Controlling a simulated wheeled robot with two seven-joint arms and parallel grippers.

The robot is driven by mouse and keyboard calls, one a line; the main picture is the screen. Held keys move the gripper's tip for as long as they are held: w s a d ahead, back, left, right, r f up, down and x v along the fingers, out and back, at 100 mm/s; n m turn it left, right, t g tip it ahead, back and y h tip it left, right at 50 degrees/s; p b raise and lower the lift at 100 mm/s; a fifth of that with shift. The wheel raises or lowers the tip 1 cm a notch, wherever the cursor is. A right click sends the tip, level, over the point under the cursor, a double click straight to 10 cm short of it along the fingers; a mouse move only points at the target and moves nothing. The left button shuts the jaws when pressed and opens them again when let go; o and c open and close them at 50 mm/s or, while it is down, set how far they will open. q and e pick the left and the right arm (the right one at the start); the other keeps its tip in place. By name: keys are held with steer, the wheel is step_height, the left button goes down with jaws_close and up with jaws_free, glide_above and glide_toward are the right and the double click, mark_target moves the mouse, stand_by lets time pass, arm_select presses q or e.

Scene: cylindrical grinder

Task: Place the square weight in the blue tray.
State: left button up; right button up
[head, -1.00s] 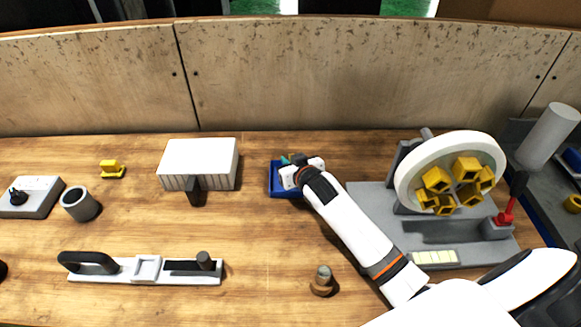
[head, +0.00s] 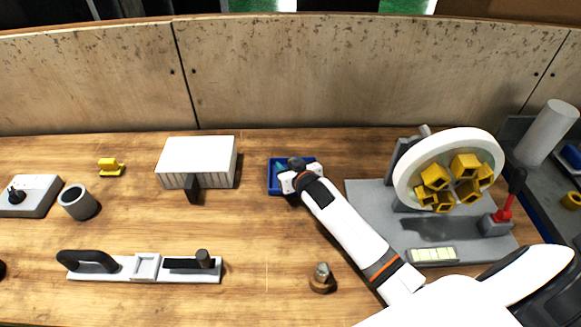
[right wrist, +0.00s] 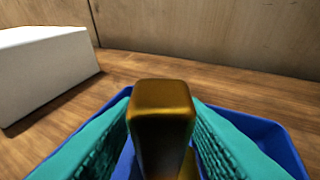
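The blue tray (head: 272,180) lies on the wooden table right of the white box, partly covered by my right gripper (head: 297,176). In the right wrist view the tray (right wrist: 285,148) spreads below and around the teal fingers. A brown-gold square block, which looks like the square weight (right wrist: 162,115), stands between these fingers (right wrist: 163,105), which appear pressed against its sides. A gold patch shows low beside it; I cannot tell whether the weight touches the tray floor. The head view hides the weight behind the gripper. My left gripper is not in view.
A white ribbed box (head: 197,160) stands left of the tray. The grinder (head: 448,175) with its white wheel stands to the right. A round brass weight (head: 322,278) and a long grey holder (head: 145,268) are nearer. Bare table lies in front of the tray.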

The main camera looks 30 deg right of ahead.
steer(key=v, duration=1.2)
steer(key=shift+r, duration=0.1)
